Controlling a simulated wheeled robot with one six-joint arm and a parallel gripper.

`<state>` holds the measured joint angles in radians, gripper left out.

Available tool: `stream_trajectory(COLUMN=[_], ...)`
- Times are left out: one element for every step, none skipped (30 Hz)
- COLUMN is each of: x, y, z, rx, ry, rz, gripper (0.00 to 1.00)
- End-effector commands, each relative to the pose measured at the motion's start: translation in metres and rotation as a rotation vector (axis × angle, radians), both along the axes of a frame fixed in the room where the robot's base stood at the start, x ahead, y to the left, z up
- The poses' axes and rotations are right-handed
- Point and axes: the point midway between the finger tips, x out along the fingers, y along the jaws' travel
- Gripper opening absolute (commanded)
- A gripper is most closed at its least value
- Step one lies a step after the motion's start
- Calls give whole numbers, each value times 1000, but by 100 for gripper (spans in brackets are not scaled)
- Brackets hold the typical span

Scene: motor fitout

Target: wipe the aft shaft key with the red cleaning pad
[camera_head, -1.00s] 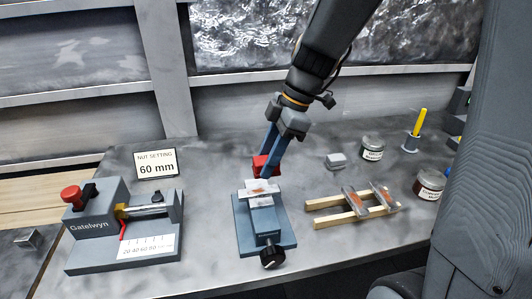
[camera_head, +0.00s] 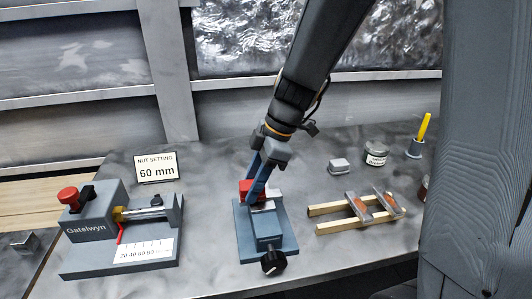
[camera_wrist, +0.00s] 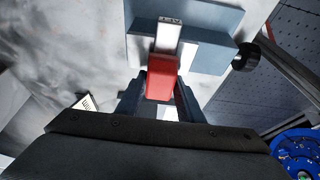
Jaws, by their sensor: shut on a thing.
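My gripper (camera_head: 256,185) is shut on the red cleaning pad (camera_head: 246,188). The pad is over the left part of a pale metal key clamped on the blue vise (camera_head: 285,240). The pad and fingers hide much of the key's top.
Two rust-marked metal pieces (camera_head: 360,207) rest on wooden rails (camera_head: 325,227) at right. The Gatelwyn nut-setting fixture (camera_head: 85,232) stands at left beside a 60 mm sign (camera_head: 156,168). A grey block (camera_head: 340,165), a jar (camera_head: 376,155) and a yellow-handled tool (camera_head: 424,128) stand behind.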

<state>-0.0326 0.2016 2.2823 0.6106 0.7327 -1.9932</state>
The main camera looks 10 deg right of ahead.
Motion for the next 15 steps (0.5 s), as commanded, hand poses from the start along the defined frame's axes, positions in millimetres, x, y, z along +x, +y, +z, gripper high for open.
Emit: stream_trajectory(x=[-1, 0, 0, 0, 0, 0, 0, 1, 0, 0, 1, 2, 2, 1, 1], y=[4, 6, 9, 11, 13, 16, 18, 20, 19, 19, 16, 13, 10, 8, 5], z=[1, 0, 0, 1, 0, 1, 1, 1, 3, 3, 1, -3, -1, -2, -1], rx=[0, 0, -1, -1, -1, -1, -1, -1, -1, -1, -1, -1, -1, -1, -1], ry=[1, 1, 2, 1, 2, 3, 2, 2, 3, 3, 1, 0, -1, 0, 0], rz=[-1, -2, -4, -6, -7, -9, -10, -11, -14, -15, -15, -14, -12, -11, -8], gripper=[9, 9, 9, 9, 9, 9, 9, 9, 9, 9, 9, 9, 9, 9, 9])
